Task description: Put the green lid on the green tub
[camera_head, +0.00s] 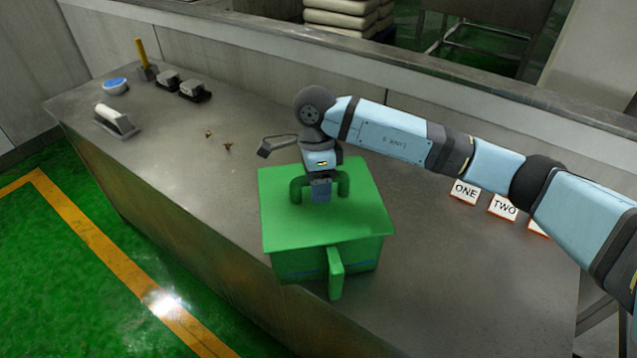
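The green lid (305,230) is a flat square plate with an arched green handle on top. It lies over the green tub (300,264), covering its opening. The tub stands on the grey counter, and a green grip (336,275) sticks out from its front. The lid looks roughly level and lined up with the tub; I cannot tell whether it rests fully on the rim. My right gripper (321,190) reaches down from above, its dark fingers closed around the middle of the lid's handle. My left gripper is not in view. The tub's inside is hidden.
On the counter (200,150), far left, are a blue-topped round dish (115,86), a white-handled block (114,118), a yellow-handled tool (142,58) and two dark-based items (194,89). Number cards (465,192) stand at right under my arm. A low wall runs behind.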

